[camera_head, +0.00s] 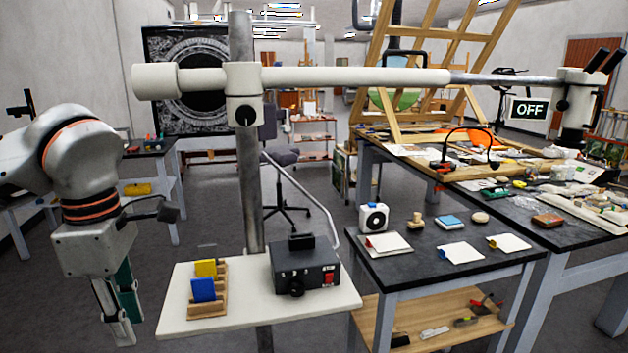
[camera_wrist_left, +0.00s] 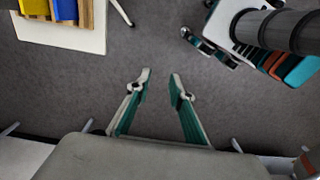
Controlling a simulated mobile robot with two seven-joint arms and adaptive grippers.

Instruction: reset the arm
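My left gripper (camera_head: 122,318) hangs pointing down at the left of the head view, left of the white shelf and apart from it. In the left wrist view my left gripper (camera_wrist_left: 161,80) has its two green-and-grey fingers spread, with only grey floor between and beyond them. It holds nothing. My right arm and gripper do not show in the head view. A white boom arm (camera_head: 350,77) on a grey post runs level across the head view to a microscope head (camera_head: 578,100) at the right.
The white shelf (camera_head: 235,318) carries a wooden rack with a yellow and a blue block (camera_head: 203,290) and a black control box (camera_head: 306,270). A small black-topped table (camera_head: 405,270) with cards stands right of it. An "OFF" display (camera_head: 529,109) hangs by the microscope.

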